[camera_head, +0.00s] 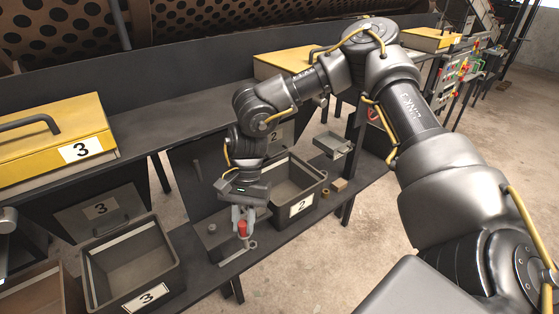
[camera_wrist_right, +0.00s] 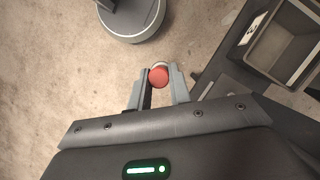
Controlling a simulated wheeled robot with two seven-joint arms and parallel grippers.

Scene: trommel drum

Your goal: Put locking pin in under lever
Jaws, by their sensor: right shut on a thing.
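My right gripper (camera_head: 243,226) is shut on a small red-topped piece, which looks like the locking pin (camera_head: 243,229). It is above the dark shelf between the two labelled bins, near the shelf's front edge. In the right wrist view the round red top of the pin (camera_wrist_right: 158,76) sits between the two grey fingertips of the gripper (camera_wrist_right: 158,82). The lower part of the pin is mostly hidden. I cannot make out the lever for certain. My left gripper is not clearly in view; only a grey piece shows at the left edge.
A grey bin marked 3 (camera_head: 91,274) stands left of the gripper, and a bin marked 2 (camera_head: 323,183) stands right of it. A yellow-lidded box marked 3 (camera_head: 50,142) is at upper left. Small parts lie on the shelf (camera_head: 205,262). Concrete floor is in front.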

